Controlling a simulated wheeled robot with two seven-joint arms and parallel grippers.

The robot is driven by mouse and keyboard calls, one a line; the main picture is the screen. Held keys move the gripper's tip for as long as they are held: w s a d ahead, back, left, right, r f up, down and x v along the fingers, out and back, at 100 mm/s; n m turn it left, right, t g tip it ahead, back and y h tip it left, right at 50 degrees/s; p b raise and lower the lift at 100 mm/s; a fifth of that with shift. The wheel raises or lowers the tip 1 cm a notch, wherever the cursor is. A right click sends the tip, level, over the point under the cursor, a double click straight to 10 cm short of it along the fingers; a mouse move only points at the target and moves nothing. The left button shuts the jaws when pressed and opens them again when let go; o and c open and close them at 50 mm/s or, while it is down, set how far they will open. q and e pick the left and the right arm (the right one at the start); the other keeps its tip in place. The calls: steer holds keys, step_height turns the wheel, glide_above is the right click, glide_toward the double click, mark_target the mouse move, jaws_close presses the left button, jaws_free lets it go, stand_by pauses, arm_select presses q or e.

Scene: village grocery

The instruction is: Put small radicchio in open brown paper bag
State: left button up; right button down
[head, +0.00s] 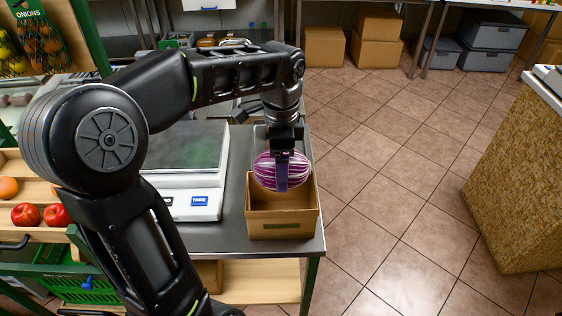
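The small radicchio (265,172) is round and purple with white veins. My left gripper (282,172) points down and is shut on it, with one finger showing across its near side; the other finger is hidden behind it. The open brown paper bag (282,224) stands upright near the table's right front corner, with its mouth facing up. The radicchio is at the bag's mouth, over the back part of the opening; I cannot tell whether its underside is below the rim. My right gripper is out of view.
A scale (187,160) sits on the metal table left of the bag. Fruit crates with red apples (26,214) are at the far left. Open tiled floor (400,190) lies right of the table, with a counter (520,180) beyond it.

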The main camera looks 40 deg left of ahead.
arm_select(q)
steer(key=shift+f+b, duration=1.25)
steer(key=shift+f, duration=1)
steer(key=o, duration=1.8)
step_height(320, 180, up, 8)
steer(key=shift+f, duration=0.1)
